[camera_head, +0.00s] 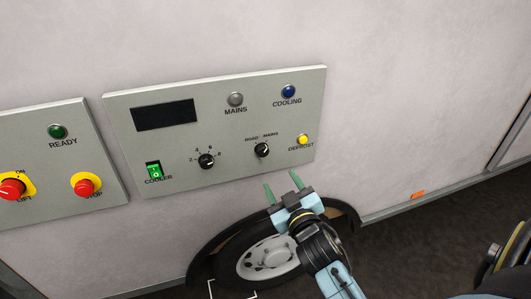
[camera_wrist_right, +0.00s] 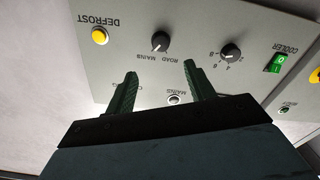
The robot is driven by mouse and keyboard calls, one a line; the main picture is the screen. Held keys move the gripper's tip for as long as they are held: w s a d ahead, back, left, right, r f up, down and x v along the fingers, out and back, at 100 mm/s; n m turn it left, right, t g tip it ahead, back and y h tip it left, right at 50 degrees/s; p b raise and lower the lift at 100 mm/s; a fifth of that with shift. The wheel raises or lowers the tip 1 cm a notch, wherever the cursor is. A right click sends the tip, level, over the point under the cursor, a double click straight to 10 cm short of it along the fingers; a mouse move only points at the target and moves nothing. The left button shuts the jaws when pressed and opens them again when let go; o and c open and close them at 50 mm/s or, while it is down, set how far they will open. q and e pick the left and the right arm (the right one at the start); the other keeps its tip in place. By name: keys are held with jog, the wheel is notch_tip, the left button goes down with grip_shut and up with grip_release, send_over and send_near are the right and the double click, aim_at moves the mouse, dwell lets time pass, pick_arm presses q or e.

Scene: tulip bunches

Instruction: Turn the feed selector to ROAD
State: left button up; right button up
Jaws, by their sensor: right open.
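The feed selector (camera_head: 261,150) is a small black knob low on the right half of the grey control panel (camera_head: 225,180), under the ROAD and MAINS labels. Its white mark appears to point up and right, toward MAINS. The knob also shows in the right wrist view (camera_wrist_right: 160,41), where the panel is upside down. My right gripper (camera_head: 281,180) is open and empty, below and slightly right of the knob in the head view. In the wrist view its two dark green fingers (camera_wrist_right: 160,69) are spread, apart from the knob. My left gripper is out of view.
The panel also has a numbered knob (camera_head: 206,161), a green COOLER switch (camera_head: 154,171), a yellow DEFROST light (camera_head: 303,139), a blue COOLING light (camera_head: 288,91) and a dark display (camera_head: 165,115). A second panel (camera_head: 60,205) with red buttons is at left. A wheel (camera_head: 265,262) lies below.

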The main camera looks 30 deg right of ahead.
aim_at(265, 153)
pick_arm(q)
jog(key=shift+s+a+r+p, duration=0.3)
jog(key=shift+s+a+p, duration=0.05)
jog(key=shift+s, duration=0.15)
pick_arm(e)
jog(key=x, duration=1.2)
jog(key=shift+w, duration=0.4)
jog(key=c, duration=1)
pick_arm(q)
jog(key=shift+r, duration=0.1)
pick_arm(e)
jog(key=shift+n, duration=0.4)
jog(key=n, duration=0.6)
jog(key=shift+n+p, duration=0.3)
jog(key=shift+p, duration=0.05)
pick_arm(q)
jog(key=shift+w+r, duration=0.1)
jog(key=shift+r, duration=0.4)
pick_arm(e)
jog(key=n, duration=0.6)
jog(key=shift+d, duration=0.1)
jog(key=shift+n, duration=0.4)
